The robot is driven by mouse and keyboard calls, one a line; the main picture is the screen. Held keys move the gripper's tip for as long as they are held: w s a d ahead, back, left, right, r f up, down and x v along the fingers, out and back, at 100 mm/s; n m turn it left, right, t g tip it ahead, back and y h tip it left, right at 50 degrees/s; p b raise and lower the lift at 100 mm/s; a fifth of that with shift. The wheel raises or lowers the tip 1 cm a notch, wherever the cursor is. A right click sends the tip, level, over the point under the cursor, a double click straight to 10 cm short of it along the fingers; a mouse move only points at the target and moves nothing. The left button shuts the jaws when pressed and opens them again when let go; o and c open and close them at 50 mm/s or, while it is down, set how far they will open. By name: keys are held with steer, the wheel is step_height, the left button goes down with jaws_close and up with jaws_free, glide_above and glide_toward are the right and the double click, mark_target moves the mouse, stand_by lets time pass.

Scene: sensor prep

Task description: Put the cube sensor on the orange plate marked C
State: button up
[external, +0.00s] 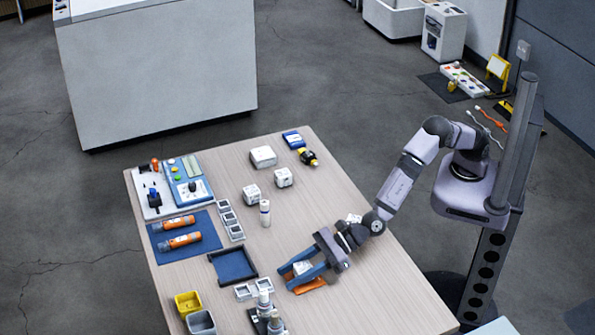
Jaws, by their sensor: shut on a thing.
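My gripper (300,270) is low over the front right part of the table, its blue fingers shut on a small white cube (303,267), which appears to be the cube sensor. The fingers hide part of the cube. An orange plate (312,285) shows beneath and beside the fingers, mostly hidden by them. I cannot read a letter on it. I cannot tell whether the cube touches the plate or is just above it.
Two other white cubes (252,194) (283,178) and a white box (263,156) stand further back. A dark blue tray (252,275) and small white trays (242,293) lie left of my gripper. Bottles (264,302) stand near the front. The table's right side is clear.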

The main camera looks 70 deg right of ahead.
steer(key=shift+f, duration=0.15)
steer(key=o, duration=1)
steer(key=shift+o, duration=0.2)
steer(key=shift+r, duration=0.2)
steer(key=b+v, duration=0.1)
steer(key=v, duration=1.1)
steer(key=shift+f, duration=0.15)
